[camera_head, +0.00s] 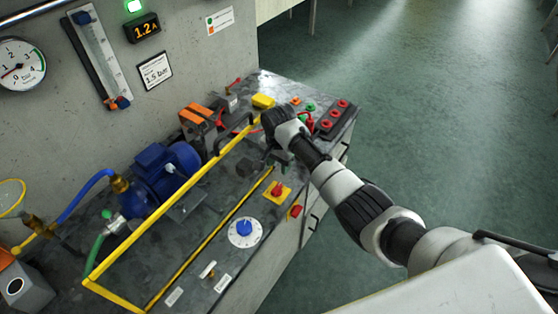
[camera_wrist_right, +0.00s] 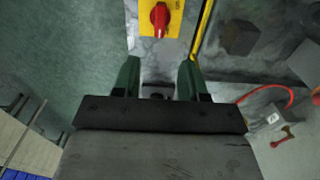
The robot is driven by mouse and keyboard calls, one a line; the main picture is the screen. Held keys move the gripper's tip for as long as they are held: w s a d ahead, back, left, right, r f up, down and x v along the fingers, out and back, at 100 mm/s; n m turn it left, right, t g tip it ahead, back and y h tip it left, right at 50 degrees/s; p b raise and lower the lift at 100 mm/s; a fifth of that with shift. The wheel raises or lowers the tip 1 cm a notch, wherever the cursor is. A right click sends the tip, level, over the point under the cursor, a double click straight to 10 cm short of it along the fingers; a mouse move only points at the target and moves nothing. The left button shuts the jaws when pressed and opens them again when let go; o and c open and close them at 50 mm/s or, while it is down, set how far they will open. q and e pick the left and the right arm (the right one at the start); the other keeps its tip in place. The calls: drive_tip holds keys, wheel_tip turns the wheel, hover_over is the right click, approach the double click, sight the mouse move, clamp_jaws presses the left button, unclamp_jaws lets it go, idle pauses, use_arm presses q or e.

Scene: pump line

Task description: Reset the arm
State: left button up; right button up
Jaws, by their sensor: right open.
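My right arm comes in from the right in the head view, and its gripper (camera_head: 279,153) hangs over the bench top near the front right. In the right wrist view the two dark green fingers of that gripper (camera_wrist_right: 160,76) stand apart with nothing between them. A red rotary switch on a yellow plate (camera_head: 277,192) lies close to the gripper on the bench. It also shows in the right wrist view, where the red switch (camera_wrist_right: 160,18) lies beyond the fingertips, apart from them. My left gripper is in neither view.
A raised yellow guard frame (camera_head: 190,188) runs along the bench beside the gripper. The green floor (camera_head: 440,110) to the right is clear.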

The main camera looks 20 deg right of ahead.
drive_tip(key=shift+r, duration=0.35)
